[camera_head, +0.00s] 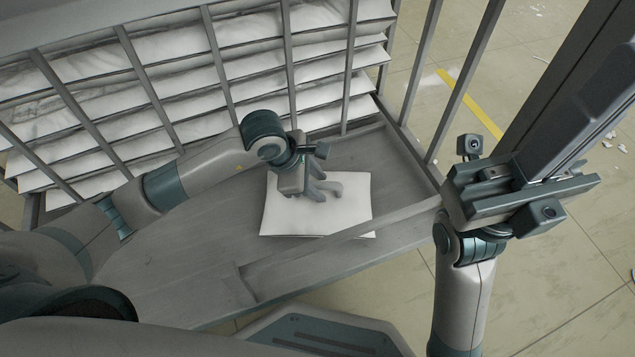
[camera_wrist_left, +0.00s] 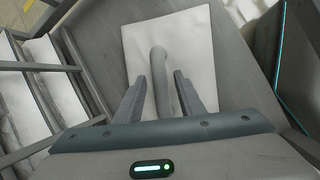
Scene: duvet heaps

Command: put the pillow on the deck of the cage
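A flat white pillow (camera_head: 285,222) lies on the grey deck (camera_head: 205,220) of the cage, near its right end. It also shows in the left wrist view (camera_wrist_left: 202,48). A grey, rounded, hook-like shape (camera_head: 333,187) shows on top of the pillow; I cannot tell what it is. My left gripper (camera_head: 312,192) is over the pillow. In the left wrist view its fingers (camera_wrist_left: 160,97) are apart, with the grey shape between them; I see no clear grip. My right gripper (camera_head: 565,100) is raised at the right, close to the head camera, away from the pillow; its opening is unclear.
Slatted shelves (camera_head: 190,95) with white bedding stand along the back of the deck. Grey bars (camera_head: 420,60) rise at the cage's right end. A raised rail (camera_head: 335,245) runs along the front right. Floor with a yellow line (camera_head: 470,103) lies beyond.

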